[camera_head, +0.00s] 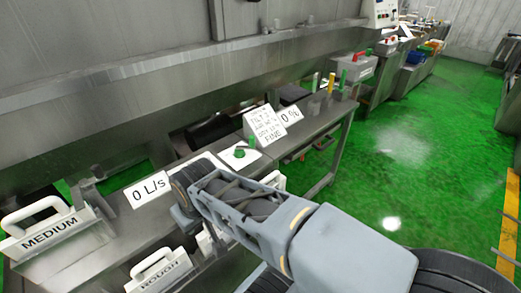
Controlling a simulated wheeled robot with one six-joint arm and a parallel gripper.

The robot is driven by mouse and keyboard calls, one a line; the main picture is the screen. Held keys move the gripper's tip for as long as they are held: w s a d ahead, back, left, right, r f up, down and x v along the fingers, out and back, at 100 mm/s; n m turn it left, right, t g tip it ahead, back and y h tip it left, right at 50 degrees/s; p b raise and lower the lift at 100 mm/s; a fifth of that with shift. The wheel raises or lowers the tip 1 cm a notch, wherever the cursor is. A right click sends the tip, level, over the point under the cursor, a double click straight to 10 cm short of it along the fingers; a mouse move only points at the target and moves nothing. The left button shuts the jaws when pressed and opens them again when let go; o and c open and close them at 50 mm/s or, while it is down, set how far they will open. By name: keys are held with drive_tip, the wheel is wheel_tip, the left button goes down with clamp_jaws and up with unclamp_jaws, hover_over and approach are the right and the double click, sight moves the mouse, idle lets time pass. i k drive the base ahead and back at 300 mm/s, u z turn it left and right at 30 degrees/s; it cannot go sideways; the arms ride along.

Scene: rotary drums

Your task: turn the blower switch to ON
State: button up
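No switch with a readable blower or ON label shows. A green knob (239,153) sits on a white plate on the steel bench, just beyond my arm. A second white plate (207,160) lies left of it, partly covered by the end of my arm, so any switch on it is hidden. A sign reading "0 L/s" (148,190) stands to the left of these plates. My arm reaches from the lower right to the bench, with its wrist over the second plate. The fingers of my gripper are hidden behind the arm, and I cannot see whether they touch anything.
White-handled boxes marked MEDIUM (50,232) and ROUGH (160,275) stand at left and lower left. A FINE sign (265,124) and a "0 %" sign (291,115) stand behind the knob. Yellow and green posts rise farther back. Green floor (400,170) at right is open.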

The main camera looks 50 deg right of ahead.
sight(239, 152)
drive_tip(key=z, duration=0.45)
drive_tip(key=k, duration=1.05)
drive_tip(key=z, duration=0.95)
drive_tip(key=i, duration=1.35)
drive_tip(key=u, duration=0.7)
drive_tip(key=k, duration=0.45)
drive_tip(key=i, duration=0.65)
drive_tip(key=u, duration=0.35)
